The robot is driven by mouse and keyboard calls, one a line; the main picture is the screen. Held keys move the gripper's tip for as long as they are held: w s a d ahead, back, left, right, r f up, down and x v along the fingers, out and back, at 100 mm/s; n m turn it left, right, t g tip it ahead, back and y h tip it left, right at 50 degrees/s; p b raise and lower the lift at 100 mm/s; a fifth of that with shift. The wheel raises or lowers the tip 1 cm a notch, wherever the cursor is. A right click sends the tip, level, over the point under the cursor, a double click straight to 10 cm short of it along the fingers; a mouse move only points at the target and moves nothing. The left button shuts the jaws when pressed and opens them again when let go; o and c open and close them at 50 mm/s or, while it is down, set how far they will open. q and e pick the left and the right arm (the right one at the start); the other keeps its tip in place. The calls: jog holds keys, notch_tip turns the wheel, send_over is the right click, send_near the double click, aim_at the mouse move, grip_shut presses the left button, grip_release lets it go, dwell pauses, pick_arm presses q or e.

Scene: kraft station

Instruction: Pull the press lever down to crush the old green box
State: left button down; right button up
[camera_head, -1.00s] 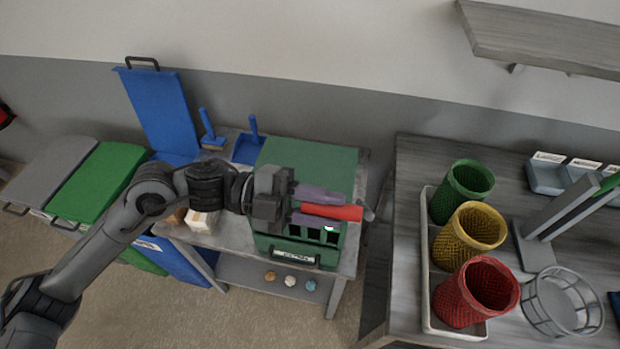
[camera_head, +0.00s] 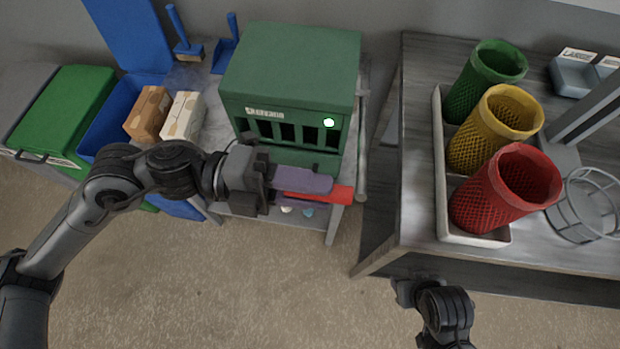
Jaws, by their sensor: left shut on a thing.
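The green press (camera_head: 290,65) stands on the grey table, with a barred front and a lit white-green spot at its right. The red lever handle (camera_head: 342,193) is in front of the press, low near the table's front edge. My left gripper (camera_head: 305,186) is shut on the lever handle, its purple fingers around it. My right gripper (camera_head: 408,290) shows only partly at the bottom, apart from everything; its fingers are unclear. No green box can be made out inside the press behind the bars.
A brown box (camera_head: 148,112) and a whitish box (camera_head: 184,116) stand left of the press. Green (camera_head: 486,80), yellow (camera_head: 497,125) and red (camera_head: 505,190) mesh baskets stand on the right table.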

pick_arm(q)
jog(key=shift+f, duration=0.7)
jog(key=c, duration=0.9)
grip_release()
jog(key=shift+r, duration=0.1)
jog(key=shift+r, duration=0.1)
jog(key=shift+a, duration=0.4)
jog(key=shift+w+a, duration=0.2)
jog(key=shift+a, duration=1.45)
jog(key=shift+w+a, duration=0.15)
jog(key=shift+a, duration=1.55)
jog(key=shift+w+a, duration=0.2)
jog(key=shift+a, duration=1.45)
